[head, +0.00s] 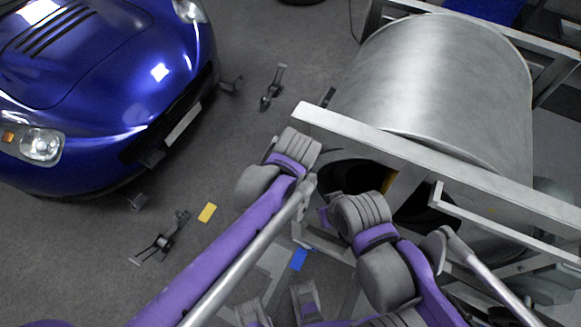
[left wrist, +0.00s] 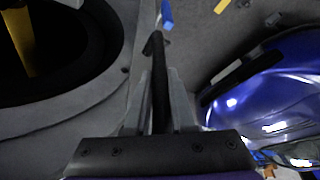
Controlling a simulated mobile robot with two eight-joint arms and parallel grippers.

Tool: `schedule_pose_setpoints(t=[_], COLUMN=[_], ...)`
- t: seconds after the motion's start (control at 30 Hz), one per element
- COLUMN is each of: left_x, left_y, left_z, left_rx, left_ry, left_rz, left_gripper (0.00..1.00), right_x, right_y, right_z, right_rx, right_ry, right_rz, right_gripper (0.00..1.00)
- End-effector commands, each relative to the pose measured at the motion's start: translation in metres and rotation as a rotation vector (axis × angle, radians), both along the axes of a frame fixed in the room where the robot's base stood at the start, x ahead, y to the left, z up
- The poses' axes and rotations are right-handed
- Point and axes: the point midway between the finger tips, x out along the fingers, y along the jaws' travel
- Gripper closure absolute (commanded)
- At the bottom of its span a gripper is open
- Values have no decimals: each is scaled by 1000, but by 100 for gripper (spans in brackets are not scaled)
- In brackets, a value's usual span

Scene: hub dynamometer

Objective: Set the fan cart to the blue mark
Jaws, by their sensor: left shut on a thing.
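The fan cart is a large grey metal drum (head: 435,80) in a pale frame (head: 400,140), at the upper right of the head view. Its dark round opening also shows in the left wrist view, with the grey rim (left wrist: 85,110) around it. My left gripper (left wrist: 158,85) is shut on a dark upright bar (left wrist: 158,55) beside this opening. In the head view my arm hides that grip. The blue mark (head: 299,259) is on the floor below the frame, and also shows at the top of the left wrist view (left wrist: 167,15). My right gripper's jaws are hidden.
A blue car (head: 100,90) stands at the left, also at the right of the left wrist view. A yellow mark (head: 207,212) lies on the floor between car and cart. Small dark metal stands (head: 162,243) (head: 272,88) stand on the floor near the car.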

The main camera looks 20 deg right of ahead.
Motion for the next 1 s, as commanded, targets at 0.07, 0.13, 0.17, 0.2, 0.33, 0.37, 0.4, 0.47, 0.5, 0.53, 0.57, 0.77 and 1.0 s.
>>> schedule_pose_setpoints(t=[0.07,0.13,0.17,0.2,0.33,0.37,0.4,0.47,0.5,0.53,0.57,0.77,1.0], left_x=[5,5,5,5,4,4,4,4,4,4,4,-2,-21], left_y=[9,9,9,9,7,7,7,6,6,6,6,6,10], left_z=[0,0,0,0,0,0,0,0,0,0,0,15,60], left_rx=[17,17,16,15,13,13,13,12,11,11,11,9,10], left_ry=[-7,-7,-6,-6,-6,-6,-6,-5,-5,-5,-5,-6,-7], left_rz=[14,14,14,13,10,10,9,9,8,8,8,6,6], left_gripper=[100,100,74,67,48,48,48,48,48,48,48,48,48], right_x=[0,0,0,0,0,0,0,0,0,0,0,1,2], right_y=[0,0,0,0,0,0,0,0,0,0,0,0,0], right_z=[0,0,0,0,0,0,0,0,0,0,0,3,9], right_rx=[0,0,0,0,0,0,0,0,0,0,0,0,0], right_ry=[0,0,0,0,0,0,0,0,0,0,0,-1,-3], right_rz=[0,0,0,0,0,0,0,0,0,0,0,0,0], right_gripper=[50,50,50,50,50,50,50,50,50,50,50,50,50])
